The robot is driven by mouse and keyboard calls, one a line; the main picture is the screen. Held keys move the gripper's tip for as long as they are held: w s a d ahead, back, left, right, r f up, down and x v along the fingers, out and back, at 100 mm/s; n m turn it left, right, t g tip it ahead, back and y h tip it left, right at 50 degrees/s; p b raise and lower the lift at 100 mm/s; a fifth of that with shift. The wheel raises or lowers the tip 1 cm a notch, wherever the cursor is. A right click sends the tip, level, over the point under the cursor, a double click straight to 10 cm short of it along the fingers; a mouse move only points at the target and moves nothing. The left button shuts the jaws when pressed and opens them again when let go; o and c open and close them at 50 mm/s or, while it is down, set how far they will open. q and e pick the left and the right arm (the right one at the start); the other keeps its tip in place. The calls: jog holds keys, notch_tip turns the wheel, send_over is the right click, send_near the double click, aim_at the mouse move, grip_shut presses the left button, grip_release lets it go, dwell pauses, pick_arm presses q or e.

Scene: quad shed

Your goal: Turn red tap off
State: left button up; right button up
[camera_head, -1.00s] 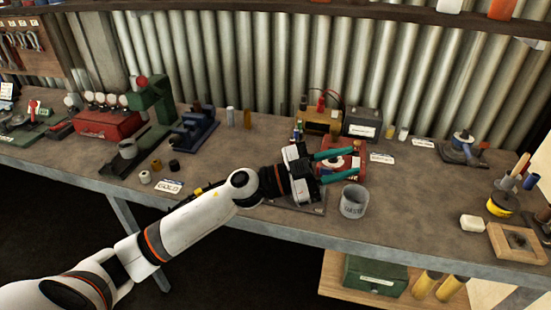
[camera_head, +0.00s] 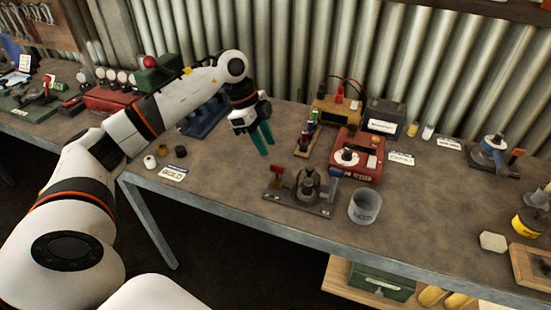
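A small fixture with a red tap handle (camera_head: 277,176) and a grey metal body (camera_head: 308,186) stands on a dark plate near the front edge of the bench. A grey cup (camera_head: 364,206) stands just right of it. My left gripper (camera_head: 266,145) has teal fingers pointing down over the bench, behind and left of the fixture and apart from it. The fingers look slightly apart, seen at a slant, with nothing between them. My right gripper is not in view. A second red handle (camera_head: 517,155) shows on a grey-blue device (camera_head: 490,158) at the far right.
A red box with a white dial (camera_head: 368,150) stands behind the cup. A small stand with coloured parts (camera_head: 308,138) is left of it. A GOLD card (camera_head: 173,173) and small cylinders lie at the left. The bench between card and fixture is clear.

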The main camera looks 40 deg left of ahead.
aim_at(277, 166)
pick_arm(q)
jog(key=p+x, duration=0.1)
jog(key=x, duration=0.6)
grip_shut()
